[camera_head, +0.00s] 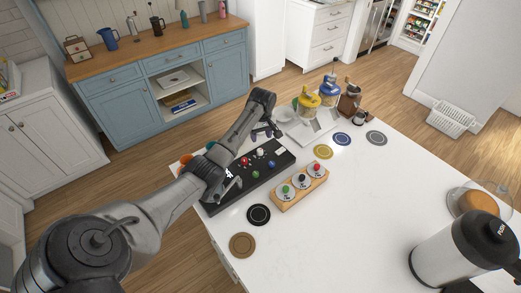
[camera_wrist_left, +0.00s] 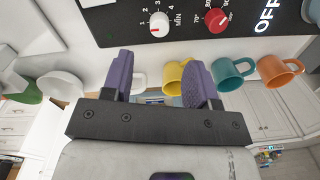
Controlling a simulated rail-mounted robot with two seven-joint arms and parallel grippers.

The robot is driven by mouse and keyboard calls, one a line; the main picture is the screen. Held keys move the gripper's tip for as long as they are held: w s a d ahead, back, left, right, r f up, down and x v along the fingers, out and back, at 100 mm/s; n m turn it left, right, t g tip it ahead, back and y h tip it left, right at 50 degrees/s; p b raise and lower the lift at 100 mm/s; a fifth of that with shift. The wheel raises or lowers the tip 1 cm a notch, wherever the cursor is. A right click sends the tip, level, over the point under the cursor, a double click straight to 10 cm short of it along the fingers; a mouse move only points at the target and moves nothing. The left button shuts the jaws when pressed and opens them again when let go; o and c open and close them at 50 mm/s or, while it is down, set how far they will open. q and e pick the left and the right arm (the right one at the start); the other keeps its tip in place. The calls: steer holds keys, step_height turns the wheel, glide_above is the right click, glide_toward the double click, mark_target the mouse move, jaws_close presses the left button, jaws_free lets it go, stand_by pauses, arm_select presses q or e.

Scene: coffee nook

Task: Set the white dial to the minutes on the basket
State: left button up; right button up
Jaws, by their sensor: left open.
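A black control panel (camera_head: 225,203) lies on the white counter with several coloured knobs. The white dial (camera_head: 260,152) sits near its far end; in the left wrist view the white dial (camera_wrist_left: 159,22) has a red mark and a scale of 1 to 4 marked MIN. A red dial (camera_wrist_left: 216,20) is beside it. My left gripper (camera_head: 268,131) is over the panel's far end. Its purple fingers (camera_wrist_left: 161,80) are open and empty, apart from the dial. A white basket (camera_head: 451,119) stands on the floor; I cannot read any minutes on it. My right gripper is not in view.
A wooden block (camera_head: 300,190) with several coloured-knob pots stands right of the panel. Flat round mats, including a black one (camera_head: 258,215), lie around it. Yellow (camera_wrist_left: 177,77), teal (camera_wrist_left: 233,73) and orange (camera_wrist_left: 279,70) cups are near the gripper. The counter's middle is clear.

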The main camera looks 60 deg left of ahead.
mark_target(260, 150)
arm_select(q)
step_height(260, 150, down, 7)
steer(key=shift+s, duration=0.1)
steer(key=shift+f+b, duration=0.35)
steer(key=shift+f, duration=0.5)
